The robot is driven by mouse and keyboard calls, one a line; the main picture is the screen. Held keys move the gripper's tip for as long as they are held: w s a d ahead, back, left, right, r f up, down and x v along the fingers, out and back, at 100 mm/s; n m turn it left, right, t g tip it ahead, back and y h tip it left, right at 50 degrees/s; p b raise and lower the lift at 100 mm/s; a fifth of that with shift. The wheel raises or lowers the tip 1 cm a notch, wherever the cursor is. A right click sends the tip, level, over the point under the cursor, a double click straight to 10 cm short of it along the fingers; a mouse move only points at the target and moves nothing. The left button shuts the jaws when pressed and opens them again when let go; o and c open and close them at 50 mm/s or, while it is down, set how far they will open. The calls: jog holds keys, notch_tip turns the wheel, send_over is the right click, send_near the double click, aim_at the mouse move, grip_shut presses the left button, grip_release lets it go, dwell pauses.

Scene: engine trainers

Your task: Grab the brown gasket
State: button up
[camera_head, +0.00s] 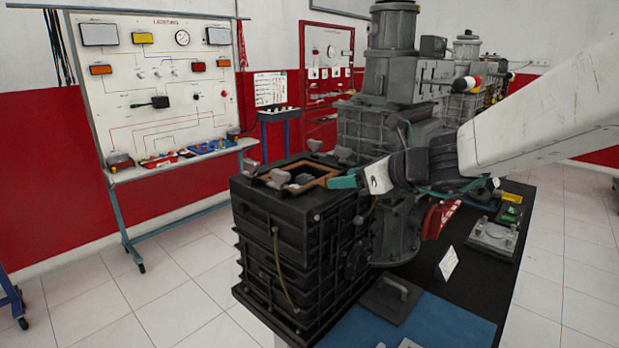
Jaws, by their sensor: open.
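The brown gasket (313,164) is a flat, frame-shaped piece lying on top of the black engine housing (290,240). Its middle is open, and grey lugs stand around and inside it. My gripper (345,181) has teal fingertips and comes in from the right. It is open, with its tips at the gasket's right edge. I cannot tell whether they touch the gasket. The gripper hides part of the housing's top right side.
A tall grey engine (385,125) stands just behind my gripper. A white training board (160,90) stands at the left. Floor is clear left of the housing.

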aim_at(322, 182)
jog(key=x, duration=0.3)
jog(key=shift+w+a+f, duration=0.1)
jog(key=shift+f, duration=0.05)
jog(key=c, duration=1.1)
